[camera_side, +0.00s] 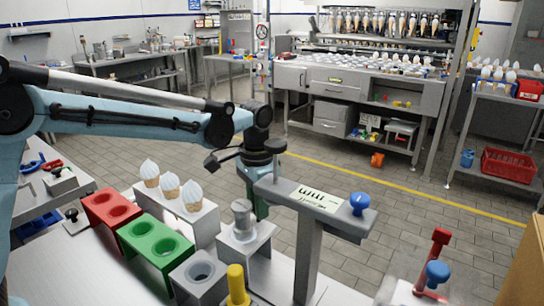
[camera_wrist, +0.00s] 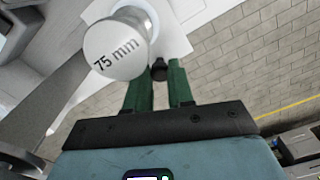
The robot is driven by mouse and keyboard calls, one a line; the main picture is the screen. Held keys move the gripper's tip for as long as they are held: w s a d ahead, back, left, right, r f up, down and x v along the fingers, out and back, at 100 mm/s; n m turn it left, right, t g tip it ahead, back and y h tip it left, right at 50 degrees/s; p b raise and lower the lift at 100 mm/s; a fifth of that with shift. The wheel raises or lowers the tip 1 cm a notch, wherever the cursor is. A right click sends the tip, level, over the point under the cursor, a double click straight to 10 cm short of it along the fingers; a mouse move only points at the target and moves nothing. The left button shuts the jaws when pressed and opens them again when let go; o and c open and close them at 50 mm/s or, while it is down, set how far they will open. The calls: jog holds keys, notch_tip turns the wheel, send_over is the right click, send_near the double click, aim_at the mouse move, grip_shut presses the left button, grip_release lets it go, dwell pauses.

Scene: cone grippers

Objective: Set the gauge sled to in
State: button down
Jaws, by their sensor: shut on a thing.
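The gauge sled shows in the side view as a pale metal block (camera_side: 246,247) with a grey cylinder (camera_side: 242,217) standing on it, left of a T-shaped post. In the wrist view the cylinder's round top (camera_wrist: 112,52), marked "75 mm", is at upper left over the pale block (camera_wrist: 172,35). My gripper (camera_side: 260,208) is behind the block in the side view, pointing down, its tips partly hidden. In the wrist view my green fingers (camera_wrist: 158,75) are on either side of a small black knob (camera_wrist: 158,66) at the block's edge, shut on it.
The T-shaped post's grey crossbar (camera_side: 318,203) with a blue knob (camera_side: 358,204) stands close to the right. A red block (camera_side: 98,224), a green block (camera_side: 170,262) and a grey holder (camera_side: 193,292) stand left. Three cones sit in a stand (camera_side: 190,222). A yellow peg (camera_side: 236,283) is in front.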

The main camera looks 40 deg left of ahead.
jog(key=c, duration=1)
grip_release()
jog(key=shift+o, duration=0.2)
notch_tip(320, 180, up, 12)
